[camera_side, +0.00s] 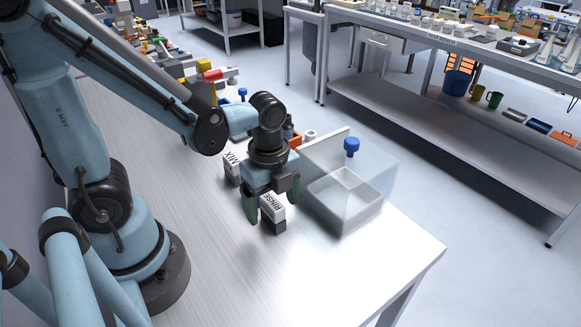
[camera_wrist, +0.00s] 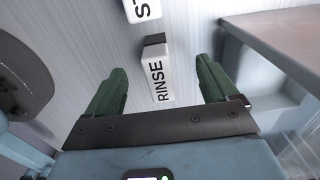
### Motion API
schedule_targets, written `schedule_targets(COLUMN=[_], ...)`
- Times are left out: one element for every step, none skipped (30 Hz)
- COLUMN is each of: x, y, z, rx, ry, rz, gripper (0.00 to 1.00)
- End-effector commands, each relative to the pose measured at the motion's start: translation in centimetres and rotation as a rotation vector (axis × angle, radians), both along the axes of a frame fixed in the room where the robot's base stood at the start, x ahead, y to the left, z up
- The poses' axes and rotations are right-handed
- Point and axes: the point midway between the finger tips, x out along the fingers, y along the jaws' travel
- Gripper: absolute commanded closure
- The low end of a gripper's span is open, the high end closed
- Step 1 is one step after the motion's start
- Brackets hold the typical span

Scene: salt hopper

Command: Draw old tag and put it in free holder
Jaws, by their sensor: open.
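A white tag lettered RINSE (camera_wrist: 157,75) with a dark part at its far end lies between the green fingers of my gripper (camera_wrist: 160,68) in the wrist view. There is a gap on each side, and the fingers are open. In the side view the RINSE tag (camera_side: 272,214) is under my gripper (camera_side: 268,205), at the bench top. A white tag lettered MIX (camera_side: 231,160) stands farther back. Another white tag (camera_wrist: 143,10), lettered "ST" where visible, is cut off at the top of the wrist view. I cannot tell which tag is old or which holder is free.
A clear-walled hopper (camera_side: 378,176) with a blue knob (camera_side: 351,145) and a pale tray stands just right of my gripper. Coloured clutter (camera_side: 205,77) fills the bench's far end. The bench's front part (camera_side: 310,265) is clear. Another bench (camera_side: 450,50) stands beyond.

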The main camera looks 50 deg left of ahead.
Motion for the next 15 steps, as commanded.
schedule_targets(x=[0.00,0.00,0.00,0.00,0.00,0.00,0.00,0.00,0.00,0.01,0.01,0.01,0.00,0.00,0.02], y=[0.00,0.00,0.00,0.00,0.00,0.00,0.00,0.00,0.00,0.00,0.00,0.00,0.00,0.00,0.00], z=[0.00,0.00,0.00,0.00,0.00,0.00,0.02,0.05,0.13,0.22,0.34,0.53,0.66,0.80,0.99], rx=[0.000,0.000,0.000,0.000,0.000,0.000,0.000,0.000,0.000,0.000,0.000,0.000,0.000,0.000,0.000], ry=[0.000,0.000,0.000,0.000,0.000,0.000,0.000,0.000,0.000,0.000,0.000,0.000,0.000,0.000,0.000], rz=[0.000,0.000,0.000,0.000,0.000,0.000,0.000,0.000,0.000,0.000,0.000,0.000,0.000,0.000,0.000], gripper=[0.13,0.13,0.13,0.13,0.13,0.13,0.13,0.13,0.13,0.13,0.13,0.13,0.13,0.13,0.13])
